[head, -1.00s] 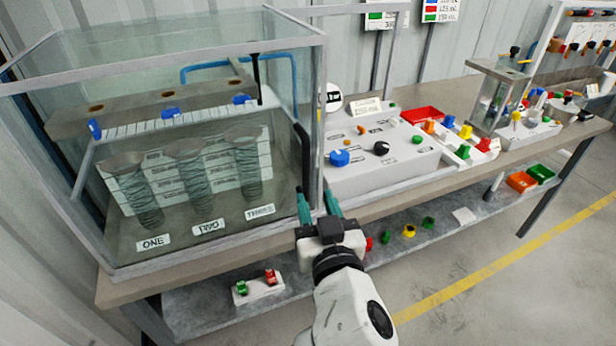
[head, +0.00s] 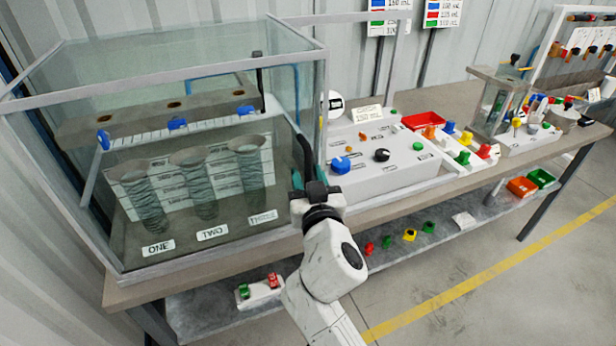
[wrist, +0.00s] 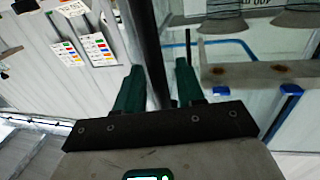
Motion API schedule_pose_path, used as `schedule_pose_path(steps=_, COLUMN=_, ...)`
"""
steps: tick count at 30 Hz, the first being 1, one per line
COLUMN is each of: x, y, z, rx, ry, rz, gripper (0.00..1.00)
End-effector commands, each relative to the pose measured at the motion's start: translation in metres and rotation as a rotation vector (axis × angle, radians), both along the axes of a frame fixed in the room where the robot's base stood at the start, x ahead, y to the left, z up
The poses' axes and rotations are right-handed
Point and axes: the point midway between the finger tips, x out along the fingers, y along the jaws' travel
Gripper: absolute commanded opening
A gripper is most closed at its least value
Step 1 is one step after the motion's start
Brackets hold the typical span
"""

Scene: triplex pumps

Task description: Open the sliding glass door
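The glass case (head: 215,62) stands at the left in the head view, with three ribbed pumps (head: 200,195) inside. A dark upright handle (head: 304,150) is at the case's front right edge. My gripper (head: 308,178) is at the handle's lower part in the head view; its own wrist hides most of the fingers. In the wrist view, the green fingers (wrist: 160,90) are spread, with the dark bar of the handle (wrist: 152,50) between them. The bar looks nearer the left finger; I cannot tell whether it touches. Which pane the handle is fixed to is unclear.
A white control box (head: 385,172) with knobs stands close to the case's right. Red and yellow parts, a tray (head: 424,120) and a smaller glass box (head: 495,105) lie further right on the bench. A lower shelf (head: 355,255) holds loose parts. The floor at right is clear.

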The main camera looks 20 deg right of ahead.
Motion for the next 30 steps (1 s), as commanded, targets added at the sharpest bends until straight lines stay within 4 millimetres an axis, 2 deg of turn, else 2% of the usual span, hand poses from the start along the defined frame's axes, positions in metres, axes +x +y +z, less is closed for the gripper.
schedule_pose_path(steps=2, x=-0.0002, y=0.0000, z=-0.0001, rx=0.000, ry=0.000, rz=0.000, gripper=0.35)
schedule_pose_path(steps=13, x=-0.0004, y=0.0002, z=-0.0001, rx=0.000, ry=0.000, rz=0.000, gripper=0.00)
schedule_pose_path(steps=26, x=-0.0005, y=-0.0002, z=0.0000, rx=-0.001, ry=0.000, rz=0.000, gripper=0.00)
schedule_pose_path(steps=30, x=-0.0006, y=-0.0071, z=0.0011, rx=-0.002, ry=0.000, rz=-0.002, gripper=0.00)
